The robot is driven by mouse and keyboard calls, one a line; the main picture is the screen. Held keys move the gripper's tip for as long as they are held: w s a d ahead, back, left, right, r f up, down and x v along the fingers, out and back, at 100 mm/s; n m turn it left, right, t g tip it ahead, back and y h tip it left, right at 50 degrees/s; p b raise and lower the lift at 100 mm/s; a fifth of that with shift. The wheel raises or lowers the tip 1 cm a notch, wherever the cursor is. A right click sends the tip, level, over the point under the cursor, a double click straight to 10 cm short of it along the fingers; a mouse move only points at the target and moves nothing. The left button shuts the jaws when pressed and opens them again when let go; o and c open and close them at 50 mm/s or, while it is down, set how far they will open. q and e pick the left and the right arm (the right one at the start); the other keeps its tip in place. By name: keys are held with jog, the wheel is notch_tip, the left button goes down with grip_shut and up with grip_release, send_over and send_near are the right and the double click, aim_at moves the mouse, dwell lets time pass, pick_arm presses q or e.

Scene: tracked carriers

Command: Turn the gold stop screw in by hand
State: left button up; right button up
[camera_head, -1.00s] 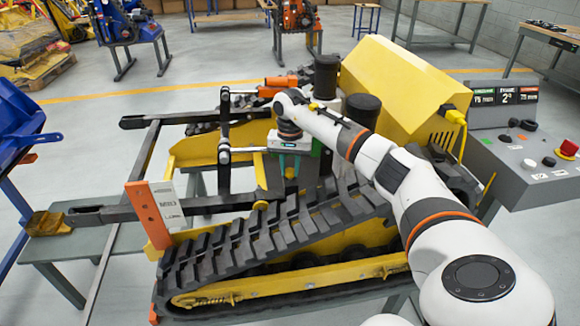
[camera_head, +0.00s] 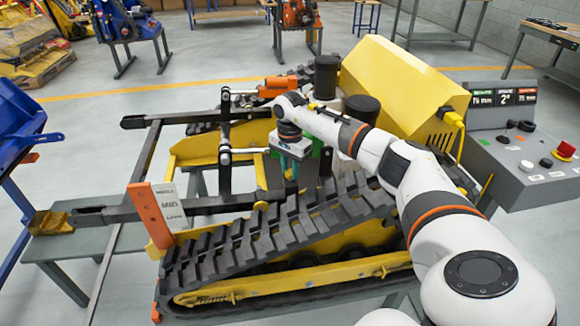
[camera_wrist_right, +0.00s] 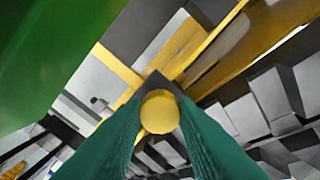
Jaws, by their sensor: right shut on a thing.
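The gold stop screw (camera_wrist_right: 160,112) shows its round gold head between the two teal fingers of my right gripper in the right wrist view. The fingers are shut on it, one on each side. In the head view my right gripper (camera_head: 291,172) points down into the yellow tracked carrier (camera_head: 190,152), behind the near black track (camera_head: 290,228). The screw's head is hidden by the gripper there, and its thread cannot be seen. My left gripper is not in view.
A yellow hood (camera_head: 405,85) and black cylinders (camera_head: 361,108) stand just right of and behind the gripper. Black linkage posts (camera_head: 225,150) stand close on its left. A grey control console (camera_head: 530,160) with a red button is at the right.

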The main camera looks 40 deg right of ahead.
aim_at(290, 172)
dwell(0.3)
jog(key=o, duration=1)
jog(key=shift+r, duration=0.1)
notch_tip(290, 172, up, 12)
jog(key=shift+b, duration=0.35)
